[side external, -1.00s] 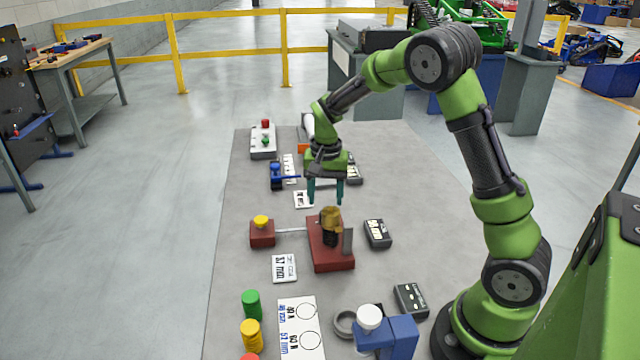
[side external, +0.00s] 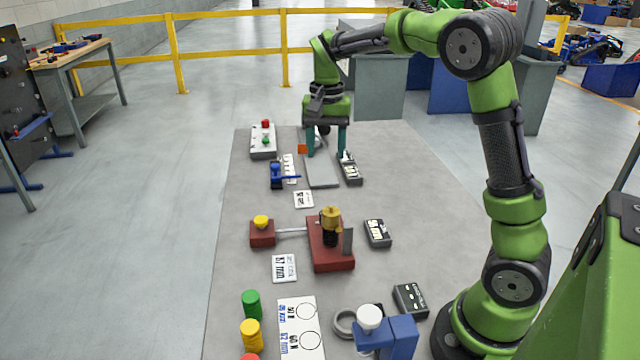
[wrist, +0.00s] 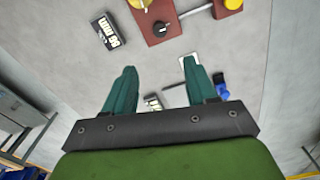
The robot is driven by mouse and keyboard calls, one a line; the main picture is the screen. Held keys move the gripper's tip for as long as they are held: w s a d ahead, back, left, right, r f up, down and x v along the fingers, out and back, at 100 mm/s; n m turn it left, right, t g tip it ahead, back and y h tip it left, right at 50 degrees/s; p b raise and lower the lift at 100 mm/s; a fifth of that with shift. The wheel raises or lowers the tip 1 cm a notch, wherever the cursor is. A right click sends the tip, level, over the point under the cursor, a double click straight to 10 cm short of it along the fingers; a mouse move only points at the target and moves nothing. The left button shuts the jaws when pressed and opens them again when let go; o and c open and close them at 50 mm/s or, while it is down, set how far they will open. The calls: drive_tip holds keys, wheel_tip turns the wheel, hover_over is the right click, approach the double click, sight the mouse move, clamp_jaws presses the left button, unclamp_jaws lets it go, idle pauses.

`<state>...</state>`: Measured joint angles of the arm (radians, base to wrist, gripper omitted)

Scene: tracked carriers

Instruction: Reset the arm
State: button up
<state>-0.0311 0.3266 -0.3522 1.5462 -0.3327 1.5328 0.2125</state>
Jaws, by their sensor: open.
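My gripper (side external: 325,148) has two teal fingers spread apart with nothing between them. In the side external view it hangs pointing down over the far part of the grey mat (side external: 235,215), above a flat grey plate (side external: 321,173). The wrist view also shows the open gripper (wrist: 162,82). My green and black arm stretches from the right toward the back of the mat. I cannot tell the exact height of the fingertips above the plate.
A red fixture (side external: 331,258) with a brass-topped part stands mid-mat, linked by a rod to a red block (side external: 262,237). A blue device (side external: 277,175) and a dark display box (side external: 350,169) flank the plate. A blue stand (side external: 400,338) is near. A yellow railing (side external: 228,17) runs behind.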

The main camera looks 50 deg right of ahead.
drive_tip(key=s+a+r+n+t+y, duration=0.1)
drive_tip(key=s+a+n+t, duration=0.2)
drive_tip(key=s+a, duration=0.3)
drive_tip(key=s+a+r+n+t+y, duration=0.1)
drive_tip(key=s+a+r+n+t, duration=0.1)
drive_tip(key=s+a+n+t, duration=0.2)
drive_tip(key=s+a, duration=0.3)
drive_tip(key=s, duration=0.4)
drive_tip(key=shift+s+a+r, duration=0.15)
drive_tip(key=shift+s+a, duration=0.15)
drive_tip(key=shift+s, duration=0.1)
drive_tip(key=shift+o, duration=0.3)
